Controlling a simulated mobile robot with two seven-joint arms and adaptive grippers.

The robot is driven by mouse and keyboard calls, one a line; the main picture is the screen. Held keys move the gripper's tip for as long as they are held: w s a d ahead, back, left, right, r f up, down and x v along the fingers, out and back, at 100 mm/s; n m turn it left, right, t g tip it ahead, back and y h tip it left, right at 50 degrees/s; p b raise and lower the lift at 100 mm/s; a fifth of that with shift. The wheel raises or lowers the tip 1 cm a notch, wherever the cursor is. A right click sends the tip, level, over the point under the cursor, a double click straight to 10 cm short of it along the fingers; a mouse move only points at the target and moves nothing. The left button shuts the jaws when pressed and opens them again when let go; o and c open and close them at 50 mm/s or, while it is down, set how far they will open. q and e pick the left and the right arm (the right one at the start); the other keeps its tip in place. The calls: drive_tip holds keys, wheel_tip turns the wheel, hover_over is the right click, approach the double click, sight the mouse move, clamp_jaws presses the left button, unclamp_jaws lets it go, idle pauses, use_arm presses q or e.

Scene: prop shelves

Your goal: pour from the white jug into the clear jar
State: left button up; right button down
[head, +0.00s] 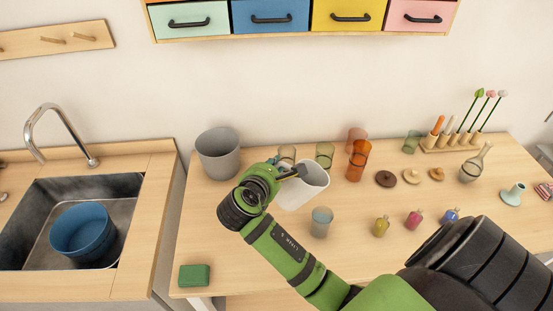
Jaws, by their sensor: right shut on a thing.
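The white jug (307,190) is in the middle of the table, tilted, with its open mouth showing grey inside. My right gripper (291,173) is at the jug's upper left edge and is shut on it; my wrist hides part of the contact. A small see-through jar (321,223) with a bluish-grey top stands upright just below and right of the jug in the picture. It looks like the clear jar; I cannot tell what is in it. Whether the jug touches the table is unclear. My left gripper is not in view.
A grey bin (218,153) stands at the back left. Green and orange glasses (358,160) are behind the jug. Small bottles (381,226) stand to the right, and a glass flask (475,164) farther right. A green block (194,275) lies at the front left. The front-left table is mostly clear.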

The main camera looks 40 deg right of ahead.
drive_tip(key=shift+w+a+f+n+b, duration=0.3)
drive_tip(key=shift+w+a+f+b, duration=0.2)
drive_tip(key=shift+b, duration=0.25)
drive_tip(key=shift+w+f+g+h+b, duration=0.1)
drive_tip(key=shift+f+g+h+b, duration=0.2)
drive_tip(key=shift+h, duration=0.1)
drive_tip(key=shift+w+f+n+b, duration=0.1)
drive_tip(key=shift+f+n+b, duration=0.05)
drive_tip(key=shift+n+b, duration=0.35)
drive_tip(key=shift+w+a+g, duration=0.2)
drive_tip(key=shift+a+g, duration=0.05)
drive_tip(key=shift+g, duration=0.05)
use_arm(q)
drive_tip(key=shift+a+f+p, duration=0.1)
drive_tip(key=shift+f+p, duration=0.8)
drive_tip(key=shift+p, duration=0.05)
use_arm(e)
drive_tip(key=shift+w+a+f+n+g+h, duration=0.3)
drive_tip(key=shift+w+a+f+n+h, duration=0.25)
drive_tip(key=shift+w+f, duration=0.3)
drive_tip(key=shift+s, duration=0.1)
